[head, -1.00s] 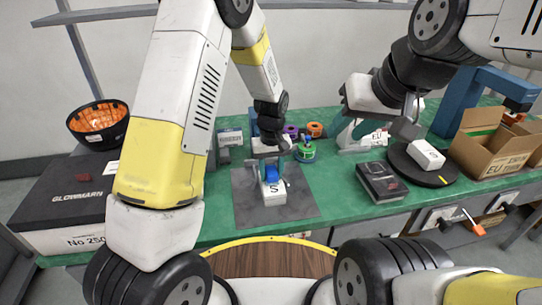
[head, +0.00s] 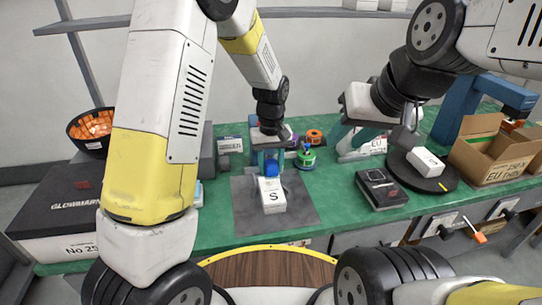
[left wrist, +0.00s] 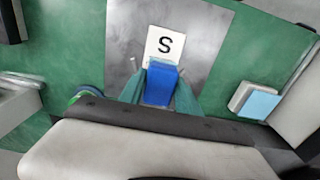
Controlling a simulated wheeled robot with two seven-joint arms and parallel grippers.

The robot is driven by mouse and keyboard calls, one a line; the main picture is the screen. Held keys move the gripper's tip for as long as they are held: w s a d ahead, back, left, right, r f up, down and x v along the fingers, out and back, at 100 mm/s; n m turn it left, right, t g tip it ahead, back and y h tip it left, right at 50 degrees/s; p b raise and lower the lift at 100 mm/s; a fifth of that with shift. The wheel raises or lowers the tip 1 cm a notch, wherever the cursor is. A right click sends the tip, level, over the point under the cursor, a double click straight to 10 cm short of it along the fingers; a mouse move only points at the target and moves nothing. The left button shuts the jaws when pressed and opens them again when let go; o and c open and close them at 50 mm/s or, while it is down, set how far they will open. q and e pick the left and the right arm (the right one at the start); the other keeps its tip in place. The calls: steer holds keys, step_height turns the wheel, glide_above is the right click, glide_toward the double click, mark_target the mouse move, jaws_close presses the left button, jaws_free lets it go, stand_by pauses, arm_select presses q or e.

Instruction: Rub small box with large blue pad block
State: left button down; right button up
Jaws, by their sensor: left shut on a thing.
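The small white box marked S (head: 272,198) lies on the grey mat (head: 305,213) on the green bench; it also shows in the left wrist view (left wrist: 165,44). My left gripper (head: 271,163) is shut on the large blue pad block (head: 272,169). In the left wrist view the block (left wrist: 160,84) sits between the two teal fingers, overlapping the box's near edge. I cannot tell whether block and box touch. My right gripper (head: 350,143) is over the right part of the bench, apart from both; its finger gap is not clear.
A dark case (head: 381,188), a round black turntable (head: 437,182) with a white box (head: 426,161) and an open cardboard carton (head: 490,160) stand on the right. Several coloured spools lie behind the mat. A black case (head: 60,205) stands at the left.

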arm_select(q)
steer(key=shift+r, duration=1.5)
